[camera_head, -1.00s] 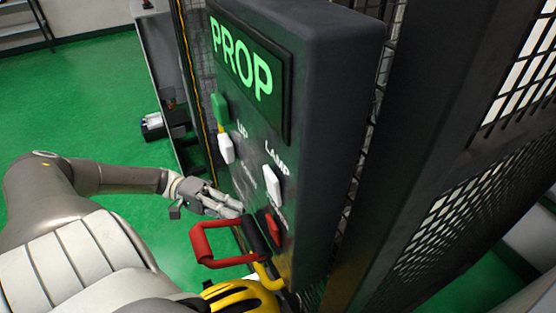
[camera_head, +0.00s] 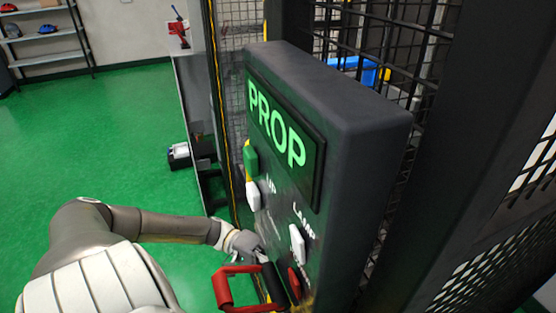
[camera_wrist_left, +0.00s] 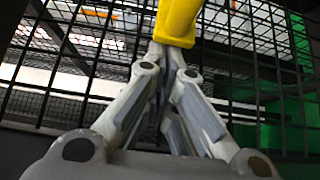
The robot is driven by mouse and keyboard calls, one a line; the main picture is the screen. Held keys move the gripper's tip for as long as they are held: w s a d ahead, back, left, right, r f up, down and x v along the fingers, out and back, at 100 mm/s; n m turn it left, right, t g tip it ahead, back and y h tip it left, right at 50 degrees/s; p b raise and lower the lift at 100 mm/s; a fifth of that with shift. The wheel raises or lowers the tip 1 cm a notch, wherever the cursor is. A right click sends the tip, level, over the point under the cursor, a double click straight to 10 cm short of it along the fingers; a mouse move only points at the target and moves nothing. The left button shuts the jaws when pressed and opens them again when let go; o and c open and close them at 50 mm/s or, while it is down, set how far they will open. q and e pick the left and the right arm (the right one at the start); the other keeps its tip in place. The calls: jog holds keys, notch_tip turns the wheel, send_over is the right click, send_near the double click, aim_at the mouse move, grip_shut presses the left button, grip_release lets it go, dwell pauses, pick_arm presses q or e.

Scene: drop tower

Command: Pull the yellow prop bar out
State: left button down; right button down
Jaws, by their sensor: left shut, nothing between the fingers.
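A yellow piece (camera_wrist_left: 179,22), which may be part of the prop bar, shows at the top of the left wrist view, right at my fingertips. Its full length is out of view and I cannot tell whether it touches them. My left gripper (camera_wrist_left: 172,52) is shut with nothing between its fingers. In the head view my left gripper (camera_head: 260,256) is beside the lower left side of the dark control panel (camera_head: 365,125), just above a red handle (camera_head: 228,290). The panel's display (camera_head: 277,135) reads PROP in green. My right gripper is out of view.
The panel carries a green switch (camera_head: 250,160) and white switches, one by the word LAMP (camera_head: 297,244). Black mesh (camera_head: 385,50) stands behind it. A shelf (camera_head: 50,40) stands far left. The green floor (camera_head: 100,140) on the left is mostly clear.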

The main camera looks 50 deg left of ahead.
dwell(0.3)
pick_arm(q)
jog(key=s+a+p, duration=0.2)
jog(key=s+p, duration=0.1)
jog(key=s, duration=0.3)
jog(key=shift+a+p, duration=0.2)
jog(key=shift+p, duration=0.1)
jog(key=shift+s, duration=0.2)
jog(key=shift+a, duration=0.1)
